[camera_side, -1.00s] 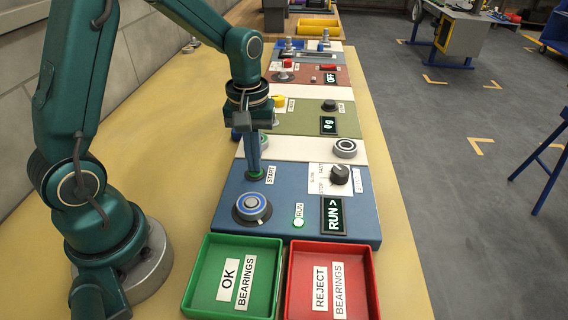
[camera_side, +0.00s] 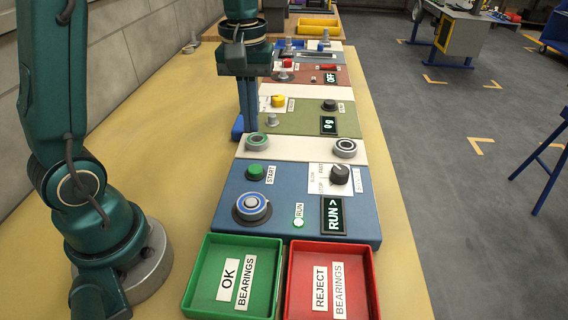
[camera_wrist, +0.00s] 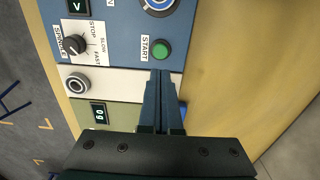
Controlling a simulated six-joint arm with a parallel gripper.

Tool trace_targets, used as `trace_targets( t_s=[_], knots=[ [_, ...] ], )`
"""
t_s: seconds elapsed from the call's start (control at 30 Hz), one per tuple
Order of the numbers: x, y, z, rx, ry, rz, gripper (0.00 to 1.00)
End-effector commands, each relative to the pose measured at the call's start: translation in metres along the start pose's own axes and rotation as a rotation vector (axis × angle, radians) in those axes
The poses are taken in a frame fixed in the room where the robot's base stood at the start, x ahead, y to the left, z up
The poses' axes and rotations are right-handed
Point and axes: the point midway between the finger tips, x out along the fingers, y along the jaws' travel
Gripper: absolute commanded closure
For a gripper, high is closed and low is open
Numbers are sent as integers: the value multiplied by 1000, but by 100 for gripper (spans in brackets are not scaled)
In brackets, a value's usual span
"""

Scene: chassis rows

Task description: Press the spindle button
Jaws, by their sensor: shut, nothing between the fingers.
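The green START button (camera_side: 255,172) sits at the back left of the blue spindle panel (camera_side: 285,190). It also shows in the wrist view (camera_wrist: 161,48), and nothing touches it. The panel's display (camera_side: 334,216) reads "RUN >", and the green RUN lamp (camera_side: 298,222) is lit. A knob (camera_side: 339,174) marked STOP, SLOW and FAST is on the right. A blue-ringed bearing (camera_side: 251,207) sits at the front left. My gripper (camera_side: 250,131) is shut and empty, raised behind the START button; its fingers show in the wrist view (camera_wrist: 161,74).
Bearings (camera_side: 257,144) (camera_side: 345,147) lie on the white strip behind the panel. A green panel (camera_side: 305,118) showing "0 g" is farther back. Green (camera_side: 190,293) and red (camera_side: 374,290) bearing trays stand in front. The yellow bench at left is mostly clear.

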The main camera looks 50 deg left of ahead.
Motion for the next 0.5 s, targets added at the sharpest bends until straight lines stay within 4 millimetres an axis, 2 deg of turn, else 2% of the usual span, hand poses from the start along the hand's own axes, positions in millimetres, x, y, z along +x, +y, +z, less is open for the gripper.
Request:
trace_targets(
  t_s=[0.1,0.2,0.5],
  knots=[
    [-20,1,-1,0,5,3,100],
    [-30,1,-1,0,3,3,100],
    [-39,0,0,0,1,1,100]
  ],
)
